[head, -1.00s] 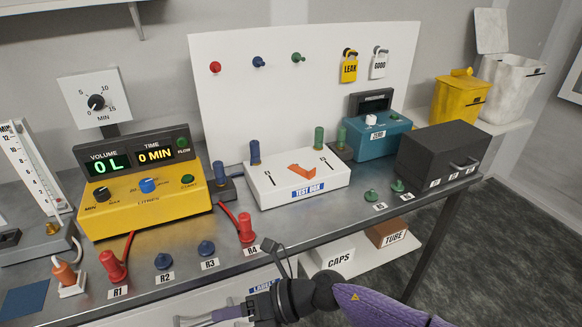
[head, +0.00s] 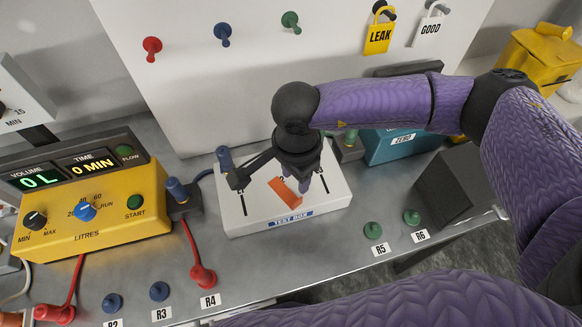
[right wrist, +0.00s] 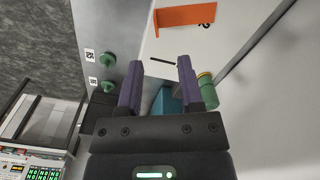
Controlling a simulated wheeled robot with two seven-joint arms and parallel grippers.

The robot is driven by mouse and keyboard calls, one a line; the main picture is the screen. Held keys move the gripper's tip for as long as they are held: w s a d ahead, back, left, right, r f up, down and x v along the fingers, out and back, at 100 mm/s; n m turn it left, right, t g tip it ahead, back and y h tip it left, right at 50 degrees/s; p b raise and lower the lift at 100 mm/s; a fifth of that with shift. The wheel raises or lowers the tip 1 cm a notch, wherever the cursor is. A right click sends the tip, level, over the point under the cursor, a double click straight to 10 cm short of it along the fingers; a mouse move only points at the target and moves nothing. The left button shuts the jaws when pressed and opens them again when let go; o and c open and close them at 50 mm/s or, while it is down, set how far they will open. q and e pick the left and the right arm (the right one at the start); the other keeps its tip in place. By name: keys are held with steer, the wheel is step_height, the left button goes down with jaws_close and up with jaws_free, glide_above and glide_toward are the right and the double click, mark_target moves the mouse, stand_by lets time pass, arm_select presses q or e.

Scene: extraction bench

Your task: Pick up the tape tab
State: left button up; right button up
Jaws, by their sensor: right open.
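The orange tape tab (head: 284,193) lies on the top of the white test box (head: 240,210), near its middle. In the right wrist view the orange tab (right wrist: 184,15) shows at the top edge, on the white box surface. My left gripper is not in view.
A blue post (head: 225,160) stands at the test box's back left corner. A yellow meter (head: 105,212) is to the left. A teal unit (head: 395,146) and dark box (head: 450,185) are to the right. Green caps (head: 373,230) sit in front right.

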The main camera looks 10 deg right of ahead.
mark_target(297, 201)
steer(key=f, duration=0.9)
steer(key=shift+s+d, duration=0.15)
steer(key=shift+s, duration=0.05)
jaws_close()
